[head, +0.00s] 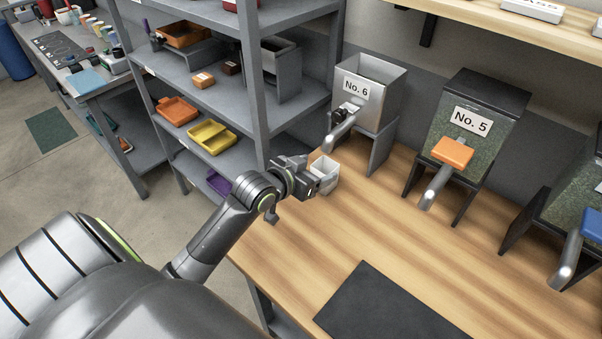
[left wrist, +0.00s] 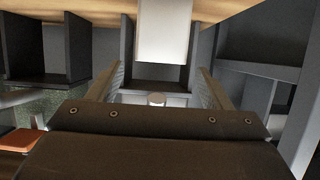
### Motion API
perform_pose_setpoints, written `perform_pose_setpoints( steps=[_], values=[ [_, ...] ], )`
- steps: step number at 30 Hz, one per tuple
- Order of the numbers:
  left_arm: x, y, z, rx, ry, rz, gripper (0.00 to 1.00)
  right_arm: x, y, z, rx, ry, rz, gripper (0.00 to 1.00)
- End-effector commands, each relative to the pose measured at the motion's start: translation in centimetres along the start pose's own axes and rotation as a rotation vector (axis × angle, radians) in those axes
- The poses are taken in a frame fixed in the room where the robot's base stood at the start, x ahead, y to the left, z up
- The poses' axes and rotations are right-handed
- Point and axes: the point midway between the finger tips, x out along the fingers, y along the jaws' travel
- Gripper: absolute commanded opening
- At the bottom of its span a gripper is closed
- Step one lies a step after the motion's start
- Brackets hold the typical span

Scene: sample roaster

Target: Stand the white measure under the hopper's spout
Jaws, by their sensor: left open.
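The white measure (head: 325,168) stands upright on the wooden bench near its left end, just below the tip of the metal spout (head: 340,132) of the hopper No. 6 (head: 367,95). In the left wrist view the white measure (left wrist: 165,32) is in line with the round spout end (left wrist: 157,99). My left gripper (head: 324,184) is in front of the measure, low over the bench edge. In the left wrist view its fingers (left wrist: 163,78) are spread, with nothing between them; the measure appears just past the fingertips. My right gripper is not in view.
Hopper No. 5 (head: 478,125) with an orange slide (head: 453,152) stands to the right, then one with a blue slide (head: 592,226). A dark mat (head: 385,308) lies on the bench (head: 345,235). A grey shelf (head: 257,75) stands close on the left.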

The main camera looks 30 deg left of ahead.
Motion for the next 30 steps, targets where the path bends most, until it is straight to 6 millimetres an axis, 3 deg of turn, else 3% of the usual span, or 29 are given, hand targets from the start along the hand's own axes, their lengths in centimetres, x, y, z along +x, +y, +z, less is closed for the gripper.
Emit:
perform_pose_setpoints(
  steps=[3, 10, 30],
  values=[
    [-2.2, 0.0, 0.1, 0.003, 0.0, 0.0, 0.73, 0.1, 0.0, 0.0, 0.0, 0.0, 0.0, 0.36],
    [-4.9, -0.1, 0.0, 0.002, -0.001, 0.0, 0.73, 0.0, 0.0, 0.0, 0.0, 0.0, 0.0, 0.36],
    [-5.4, 0.0, 0.0, -0.001, 0.0, 0.0, 0.73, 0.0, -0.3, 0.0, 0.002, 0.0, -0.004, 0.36]
  ],
)
